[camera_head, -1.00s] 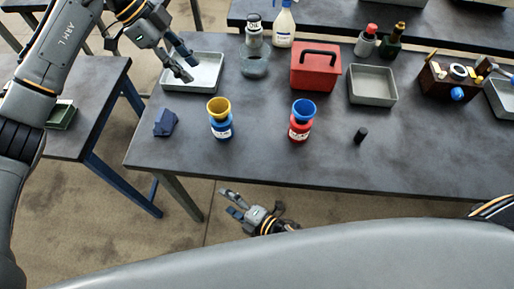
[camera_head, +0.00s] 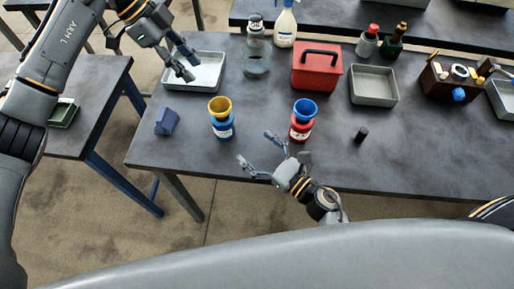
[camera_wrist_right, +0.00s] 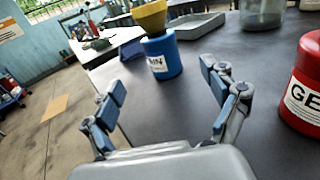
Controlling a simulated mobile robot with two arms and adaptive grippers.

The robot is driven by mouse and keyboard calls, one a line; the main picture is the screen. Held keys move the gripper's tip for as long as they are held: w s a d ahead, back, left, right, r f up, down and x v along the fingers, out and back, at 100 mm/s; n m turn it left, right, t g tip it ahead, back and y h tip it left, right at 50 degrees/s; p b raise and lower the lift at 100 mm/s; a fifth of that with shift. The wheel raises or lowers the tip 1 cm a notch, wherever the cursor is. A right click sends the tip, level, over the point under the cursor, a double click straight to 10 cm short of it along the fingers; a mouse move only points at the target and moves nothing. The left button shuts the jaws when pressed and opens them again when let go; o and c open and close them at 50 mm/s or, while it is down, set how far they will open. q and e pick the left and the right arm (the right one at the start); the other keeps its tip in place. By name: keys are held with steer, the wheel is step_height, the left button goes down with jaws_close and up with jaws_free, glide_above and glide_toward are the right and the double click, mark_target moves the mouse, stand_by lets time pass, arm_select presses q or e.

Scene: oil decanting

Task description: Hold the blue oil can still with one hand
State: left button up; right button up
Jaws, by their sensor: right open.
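The blue oil can (camera_head: 222,129) stands upright on the dark table with a yellow funnel (camera_head: 219,106) on top. It also shows in the right wrist view (camera_wrist_right: 162,62). The red can (camera_head: 300,132) stands to its right with a blue funnel (camera_head: 305,110) in its top. My right gripper (camera_head: 254,148) is open and empty at the table's front edge, to the right of and nearer than the blue can. In its wrist view the blue can lies ahead, beyond and between the fingers, untouched. My left gripper (camera_head: 191,69) has its fingers apart over the grey tray, clear of the cans.
The grey tray (camera_head: 172,84) is at the back left. A dark blue block (camera_head: 167,121) lies left of the blue can. A clear glass jar (camera_head: 257,65), a red toolbox (camera_head: 317,70) and an empty grey tray (camera_head: 374,87) stand behind. A small black cylinder (camera_head: 361,135) is right.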

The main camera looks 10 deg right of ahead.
mark_target(223, 120)
steer(key=x, duration=1.3)
steer(key=shift+w+a, duration=0.1)
steer(key=shift+w, duration=0.1)
steer(key=c, duration=1.5)
steer(key=shift+f, duration=0.1)
